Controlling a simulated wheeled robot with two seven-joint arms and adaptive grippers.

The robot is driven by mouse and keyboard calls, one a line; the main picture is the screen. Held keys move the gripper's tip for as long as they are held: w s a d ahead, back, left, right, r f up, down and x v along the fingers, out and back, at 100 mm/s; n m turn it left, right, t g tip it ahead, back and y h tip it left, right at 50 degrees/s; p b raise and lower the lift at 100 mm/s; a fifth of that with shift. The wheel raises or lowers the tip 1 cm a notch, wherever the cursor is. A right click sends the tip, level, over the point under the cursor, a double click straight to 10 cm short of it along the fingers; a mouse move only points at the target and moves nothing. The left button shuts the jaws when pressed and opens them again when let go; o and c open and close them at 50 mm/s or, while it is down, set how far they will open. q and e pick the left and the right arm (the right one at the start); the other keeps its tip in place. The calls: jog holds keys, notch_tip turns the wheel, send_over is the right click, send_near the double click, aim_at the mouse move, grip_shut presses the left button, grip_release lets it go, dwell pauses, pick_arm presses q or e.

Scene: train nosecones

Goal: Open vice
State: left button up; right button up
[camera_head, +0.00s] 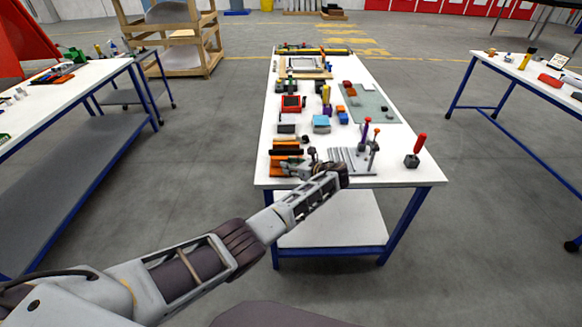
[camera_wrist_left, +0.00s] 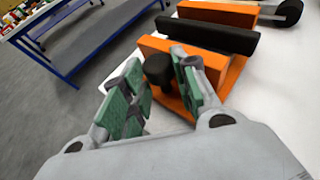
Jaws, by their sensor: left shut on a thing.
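The orange vice (camera_head: 286,145) with a black bar across it sits at the near left corner of the middle white table. In the left wrist view its orange jaw blocks (camera_wrist_left: 203,75), the black bar (camera_wrist_left: 205,37) and a round black knob (camera_wrist_left: 158,70) on the near side show. My left gripper (camera_head: 297,168) reaches over the table's front edge to the vice's near side. In the wrist view its green-padded fingers stand on either side of the black knob, shut on it. The fingertips are small in the head view. My right gripper is out of view.
A grey slotted rack (camera_head: 352,160) with upright tools stands right of the vice. A red-handled tool on a dark block (camera_head: 413,155) stands further right. Red and blue boxes lie behind. Bare white tabletop (camera_head: 395,175) shows at the front right.

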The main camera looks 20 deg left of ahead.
pick_arm(q)
jog(key=shift+w+a+r, duration=0.1)
jog(key=shift+a+r, duration=0.05)
jog(key=o, duration=1)
jog(key=shift+s+d+r, duration=0.15)
jog(key=shift+s+d, duration=0.2)
jog(key=shift+d, duration=0.3)
jog(key=v, duration=0.6)
jog(key=shift+s, duration=0.15)
jog(key=shift+d, duration=0.1)
